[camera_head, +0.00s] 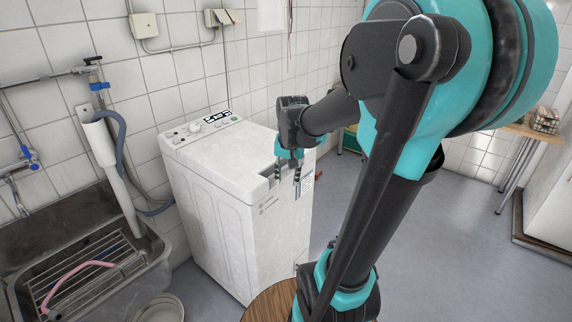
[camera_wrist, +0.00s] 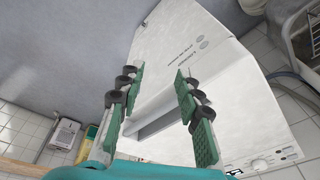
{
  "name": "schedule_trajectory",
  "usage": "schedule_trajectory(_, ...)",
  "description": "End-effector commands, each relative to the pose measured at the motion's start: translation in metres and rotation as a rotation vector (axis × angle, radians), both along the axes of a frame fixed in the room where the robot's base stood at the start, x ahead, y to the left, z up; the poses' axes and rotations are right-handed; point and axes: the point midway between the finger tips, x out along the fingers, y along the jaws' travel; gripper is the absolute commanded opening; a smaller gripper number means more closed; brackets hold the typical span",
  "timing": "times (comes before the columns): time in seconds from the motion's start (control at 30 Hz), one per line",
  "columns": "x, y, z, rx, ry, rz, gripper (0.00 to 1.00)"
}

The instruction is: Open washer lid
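The white top-loading washer (camera_head: 225,210) stands against the tiled wall, its lid (camera_head: 225,150) lying shut on top. A control panel (camera_head: 205,126) with a dial and display runs along the lid's back edge. My gripper (camera_head: 288,178) is at the front edge of the lid, by the notch of the handle recess. In the wrist view my gripper (camera_wrist: 158,115) has its two green-padded fingers spread, with the recess (camera_wrist: 158,118) of the washer (camera_wrist: 235,95) showing between them. Nothing is held. Whether a fingertip touches the lid edge I cannot tell.
A metal sink (camera_head: 90,265) with a rack and pink hose is at the left. A bowl (camera_head: 160,308) and a round wooden top (camera_head: 270,303) are at the bottom. A shelf (camera_head: 530,132) stands far right. The floor (camera_head: 450,230) at right is clear.

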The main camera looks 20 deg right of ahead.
Motion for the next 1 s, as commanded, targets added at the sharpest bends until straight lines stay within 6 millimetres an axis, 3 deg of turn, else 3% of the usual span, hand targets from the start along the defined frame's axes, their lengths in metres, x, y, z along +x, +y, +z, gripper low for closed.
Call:
schedule_trajectory(0.03, 0.028, -0.005, 0.025, 0.014, 0.031, -0.076, 0.34)
schedule_trajectory(0.2, 0.090, -0.021, 0.091, 0.051, 0.129, -0.330, 0.34)
schedule_trajectory(0.3, 0.112, -0.027, 0.118, 0.060, 0.171, -0.439, 0.34)
schedule_trajectory(0.43, 0.127, -0.032, 0.138, 0.065, 0.201, -0.524, 0.34)
schedule_trajectory(0.53, 0.130, -0.034, 0.142, 0.066, 0.209, -0.548, 0.34)
schedule_trajectory(0.67, 0.131, -0.034, 0.131, 0.066, 0.211, -0.551, 0.34)
schedule_trajectory(1.0, 0.130, -0.034, 0.067, 0.066, 0.209, -0.548, 0.34)
